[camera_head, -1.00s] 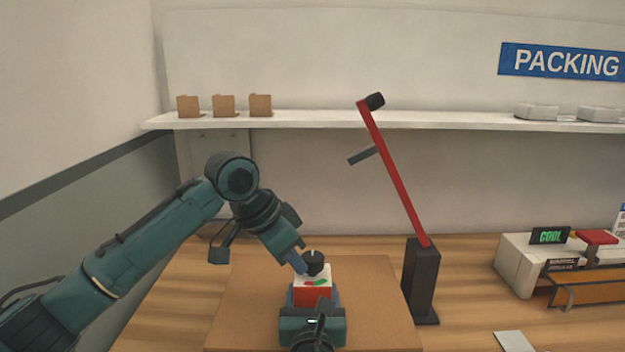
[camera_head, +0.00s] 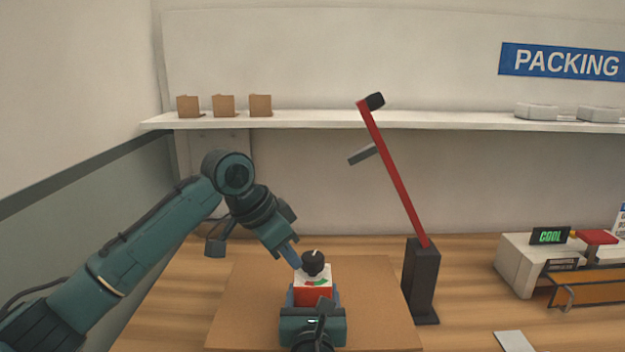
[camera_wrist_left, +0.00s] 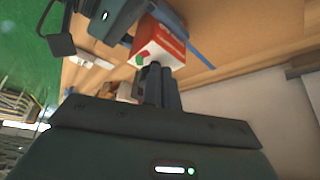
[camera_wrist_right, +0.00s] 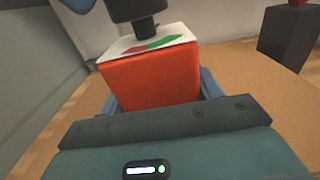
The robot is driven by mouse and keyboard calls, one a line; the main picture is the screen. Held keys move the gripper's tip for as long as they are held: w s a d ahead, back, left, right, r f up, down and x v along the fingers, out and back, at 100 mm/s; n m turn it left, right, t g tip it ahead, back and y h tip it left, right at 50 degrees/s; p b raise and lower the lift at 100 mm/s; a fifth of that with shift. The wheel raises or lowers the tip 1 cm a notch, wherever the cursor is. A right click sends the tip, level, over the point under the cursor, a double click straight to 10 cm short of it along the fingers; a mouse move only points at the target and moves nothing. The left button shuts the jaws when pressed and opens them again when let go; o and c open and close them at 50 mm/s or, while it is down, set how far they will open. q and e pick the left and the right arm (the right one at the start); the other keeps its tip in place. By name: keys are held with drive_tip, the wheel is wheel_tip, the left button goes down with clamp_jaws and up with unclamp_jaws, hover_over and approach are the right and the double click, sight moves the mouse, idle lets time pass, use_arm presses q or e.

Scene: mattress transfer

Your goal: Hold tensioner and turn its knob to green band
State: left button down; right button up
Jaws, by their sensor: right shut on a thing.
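My right gripper (camera_wrist_right: 160,105) is shut on the box, with a blue finger on each side. My left gripper (camera_head: 293,259) slants down to the left side of the knob. In the left wrist view its fingers (camera_wrist_left: 160,85) look close together near the dial. Whether they touch the knob is unclear, and the knob's dial pointer is hard to read.
A black post with a red lever (camera_head: 395,180) stands right of the board (camera_head: 245,300). A white unit with a green "COOL" display (camera_head: 548,236) is farther right. A shelf (camera_head: 330,121) with small brown boxes (camera_head: 223,106) runs along the back wall.

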use_arm(q)
drive_tip(key=shift+w, duration=0.45)
idle(0.4)
drive_tip(key=shift+a, duration=0.15)
wheel_tip(320, 180, up, 6)
drive_tip(key=shift+a, duration=0.3)
idle(0.3)
drive_tip(key=shift+s, duration=0.1)
wheel_tip(320, 180, down, 6)
drive_tip(key=s+d, duration=0.1)
drive_tip(key=s, duration=0.1)
drive_tip(key=shift+s+d, duration=0.25)
drive_tip(key=shift+d, duration=0.05)
idle(0.5)
